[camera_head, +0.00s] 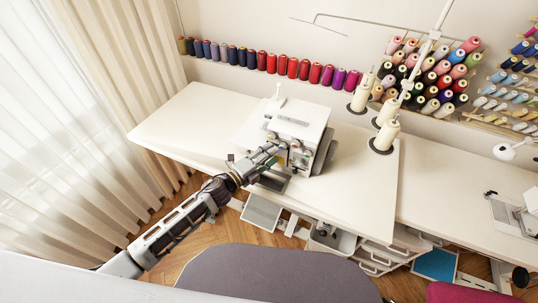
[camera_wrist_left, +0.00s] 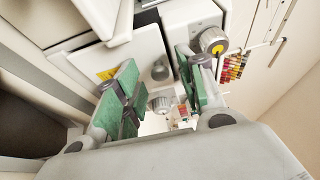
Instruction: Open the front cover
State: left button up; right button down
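The white sewing machine (camera_head: 297,122) stands on the white table, and its front faces my left arm. My left gripper (camera_head: 272,155) reaches in from the left and is at the machine's front. In the left wrist view the two green-padded fingers (camera_wrist_left: 160,95) are wide apart, with no object held between them. A white front panel with a yellow warning label (camera_wrist_left: 115,62) lies beyond the left finger. A round grey knob (camera_wrist_left: 213,42) shows past the right finger. Whether the fingers touch the cover cannot be told. My right gripper is not in view.
The white table (camera_head: 185,125) is clear left of the machine. Cream thread cones (camera_head: 384,135) stand at its right. Thread spools (camera_head: 300,70) line the wall behind. A grey chair (camera_head: 275,275) stands in front.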

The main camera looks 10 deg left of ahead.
pick_arm(q)
jog(key=shift+c, duration=0.3)
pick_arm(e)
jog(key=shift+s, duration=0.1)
pick_arm(q)
grip_shut()
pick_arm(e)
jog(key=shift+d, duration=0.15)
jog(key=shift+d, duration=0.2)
pick_arm(q)
jog(key=shift+f, duration=0.1)
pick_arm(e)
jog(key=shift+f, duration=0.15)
